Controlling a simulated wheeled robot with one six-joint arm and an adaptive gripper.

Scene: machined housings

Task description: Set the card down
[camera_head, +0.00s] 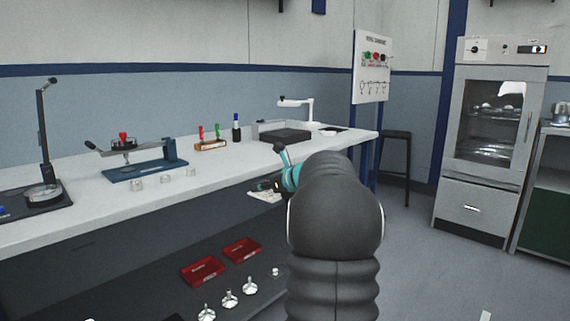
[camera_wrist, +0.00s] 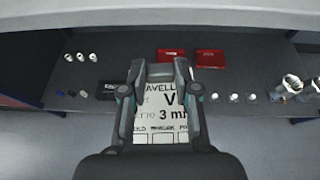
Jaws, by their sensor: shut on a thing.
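The card (camera_wrist: 160,112) is white with black print, including a large "V" and "3 mm". My gripper (camera_wrist: 159,88) is shut on it, with a finger at each side in the wrist view. In the head view the card (camera_head: 264,196) shows as a pale sliver at my gripper (camera_head: 274,186), just in front of the bench's front edge. Most of the card and gripper there are hidden behind my arm. In the wrist view the card is above the dark lower shelf (camera_wrist: 128,75), seemingly apart from it.
Two red trays (camera_head: 203,270) and several shiny metal parts (camera_head: 229,299) are on the lower shelf. The white bench top (camera_head: 225,180) holds a blue fixture (camera_head: 145,169), a marker rack (camera_head: 211,145) and a dark plate (camera_head: 285,136). A stool (camera_head: 396,152) and an oven cabinet (camera_head: 488,140) stand right.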

